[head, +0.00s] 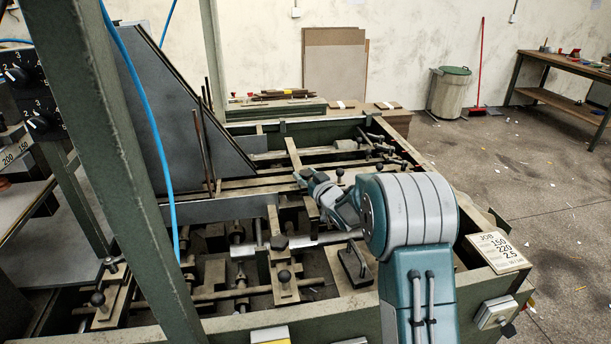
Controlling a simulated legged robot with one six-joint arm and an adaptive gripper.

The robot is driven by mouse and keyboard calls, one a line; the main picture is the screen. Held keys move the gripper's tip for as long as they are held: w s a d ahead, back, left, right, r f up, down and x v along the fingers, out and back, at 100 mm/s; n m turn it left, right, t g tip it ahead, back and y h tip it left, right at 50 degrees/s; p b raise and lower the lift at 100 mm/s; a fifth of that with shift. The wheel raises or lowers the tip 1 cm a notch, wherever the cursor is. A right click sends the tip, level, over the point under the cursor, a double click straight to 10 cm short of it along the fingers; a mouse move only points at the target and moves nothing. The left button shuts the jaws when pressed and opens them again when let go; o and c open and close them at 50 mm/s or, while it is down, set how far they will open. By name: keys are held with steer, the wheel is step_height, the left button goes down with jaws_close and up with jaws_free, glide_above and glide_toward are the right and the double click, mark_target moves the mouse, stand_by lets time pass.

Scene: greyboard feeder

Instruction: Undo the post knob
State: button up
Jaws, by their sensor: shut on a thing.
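My gripper (304,177) shows in the head view at the end of my teal and grey arm, over the middle of the feeder bed. It is small and partly hidden by my own wrist. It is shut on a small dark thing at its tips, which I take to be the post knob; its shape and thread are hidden.
The feeder's green frame (260,328) encloses rails, shafts and clamps. A green upright (112,150) and a blue hose (150,120) cross the left side. A slanted grey plate (165,110) stands behind. A job card (498,252) lies at the right. Open floor lies beyond it.

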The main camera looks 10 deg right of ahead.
steer(key=shift+n+g+y, duration=0.3)
steer(key=shift+n+y, duration=0.1)
steer(key=shift+y, duration=0.2)
steer(key=o, duration=1.2)
steer(key=shift+c, duration=0.2)
steer(key=shift+r, duration=0.1)
